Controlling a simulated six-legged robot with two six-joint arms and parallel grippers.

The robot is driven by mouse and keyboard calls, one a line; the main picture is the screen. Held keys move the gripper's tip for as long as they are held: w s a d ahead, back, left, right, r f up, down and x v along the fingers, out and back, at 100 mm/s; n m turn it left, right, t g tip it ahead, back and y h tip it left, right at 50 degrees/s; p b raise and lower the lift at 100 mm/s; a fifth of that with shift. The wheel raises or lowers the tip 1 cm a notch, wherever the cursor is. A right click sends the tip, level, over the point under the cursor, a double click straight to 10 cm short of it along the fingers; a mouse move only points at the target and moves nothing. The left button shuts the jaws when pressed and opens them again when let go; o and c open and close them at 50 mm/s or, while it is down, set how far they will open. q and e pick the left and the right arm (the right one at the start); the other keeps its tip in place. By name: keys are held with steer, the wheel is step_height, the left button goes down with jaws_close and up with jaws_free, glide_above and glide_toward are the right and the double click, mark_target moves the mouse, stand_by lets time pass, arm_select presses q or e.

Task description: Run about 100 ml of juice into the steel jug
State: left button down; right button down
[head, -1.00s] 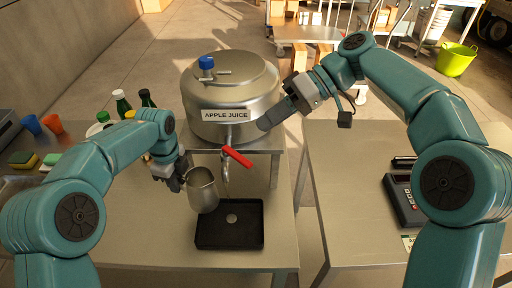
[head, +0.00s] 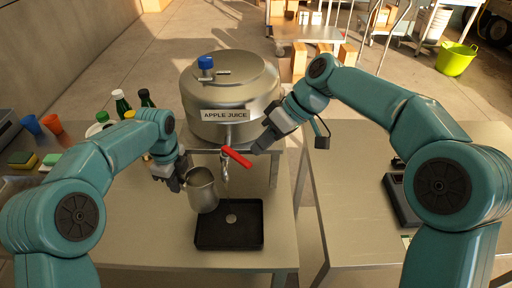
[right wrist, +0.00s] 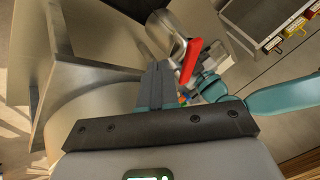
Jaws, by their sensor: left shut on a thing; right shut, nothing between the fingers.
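The steel jug (head: 203,190) is held by my left gripper (head: 182,181), just left of the tap spout (head: 225,171) and above the black drip tray (head: 229,240). The jug also shows in the right wrist view (right wrist: 164,36). The steel juice tank (head: 231,90) is labelled "APPLE JUICE". Its tap has a red lever (head: 237,157), which also shows in the right wrist view (right wrist: 190,60). My right gripper (head: 256,147) is shut and empty, close to the lever's right side; whether they touch is unclear. Its closed fingers show in the right wrist view (right wrist: 158,82).
Bottles (head: 123,104), an orange cup (head: 52,123), a blue cup (head: 30,124) and sponges (head: 22,159) stand at the left. A card terminal (head: 402,200) lies on the right table, across a gap. The bench right of the drip tray is clear.

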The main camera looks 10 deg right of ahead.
mark_target(244, 162)
arm_select(q)
steer(key=shift+s+r, duration=0.2)
steer(key=shift+s, duration=0.05)
steer(key=shift+w+f, duration=0.15)
steer(key=shift+w, duration=0.1)
steer(key=shift+s, duration=0.15)
arm_select(e)
steer(key=s+a+m+t, duration=0.2)
steer(key=s+a+m, duration=0.1)
steer(key=s, duration=0.1)
steer(key=shift+a+r, duration=0.1)
steer(key=shift+a, duration=0.3)
steer(key=shift+w+d, duration=0.1)
steer(key=shift+w, duration=0.05)
